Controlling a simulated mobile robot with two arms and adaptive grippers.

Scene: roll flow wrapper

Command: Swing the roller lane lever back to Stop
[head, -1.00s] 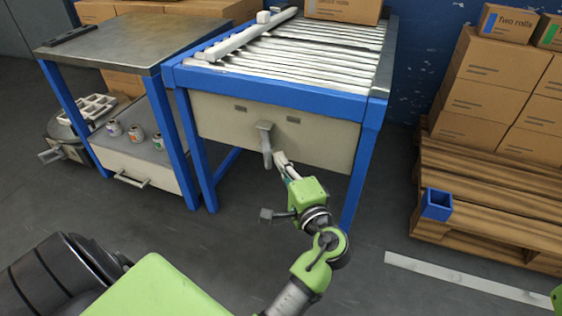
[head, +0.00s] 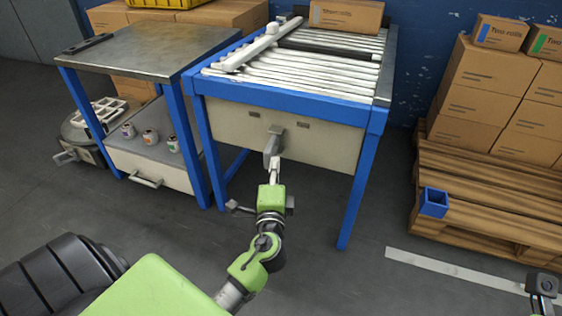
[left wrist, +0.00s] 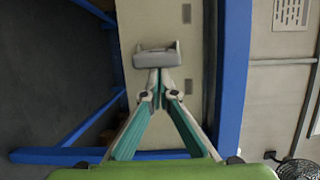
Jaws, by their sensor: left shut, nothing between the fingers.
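The roller lane lever (head: 271,148) is a grey handle on the beige front panel below the rollers. It hangs from its pivot between two small dark labels, with its lower end tilted slightly left. The labels are too small to read. My left gripper (head: 275,163) is shut and empty, its tips at the lever's lower part. In the left wrist view, the lever (left wrist: 156,58) is a grey bar just beyond the closed fingertips (left wrist: 158,78); whether they touch it I cannot tell. My right gripper's fingers do not show.
The blue-framed roller lane (head: 300,68) carries a box (head: 345,16) at its far end. A wooden pallet (head: 490,215) with stacked cartons and a blue holder (head: 433,202) is right. Floor between is clear.

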